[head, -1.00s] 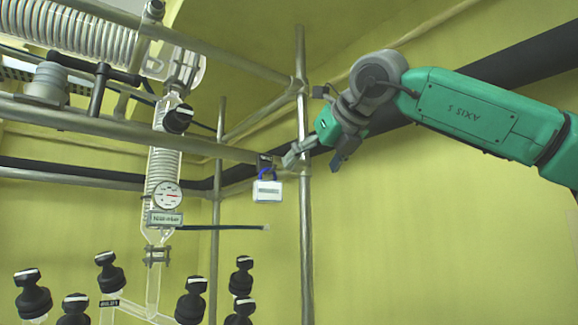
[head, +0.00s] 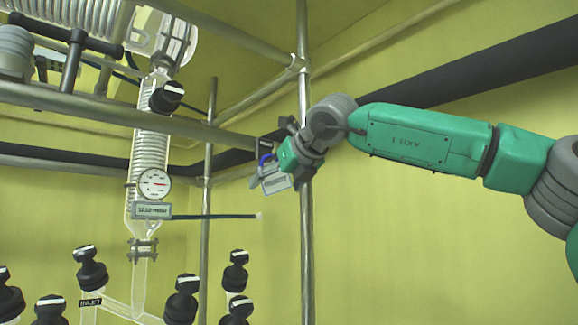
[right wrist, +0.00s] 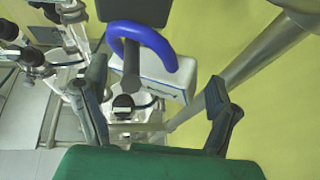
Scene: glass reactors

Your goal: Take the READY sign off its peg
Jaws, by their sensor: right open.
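The sign (head: 277,181) is a small white block with a blue loop handle (head: 264,160), hanging at the end of the horizontal rail. Its lettering is too small to read. In the right wrist view the white block (right wrist: 158,78) and blue loop (right wrist: 168,50) are close ahead, with a dark peg (right wrist: 131,68) passing through the loop. My right gripper (right wrist: 157,75) is open, one finger on each side of the sign's lower part, with no grip visible. In the head view my right gripper (head: 284,158) overlaps the sign and partly hides it. My left gripper is out of view.
A vertical metal pole (head: 305,240) stands right beside the sign. The horizontal rail (head: 120,112) runs left to it. Glassware with a gauge (head: 154,184), a thin dark rod (head: 215,217) and several black knobs stand at left.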

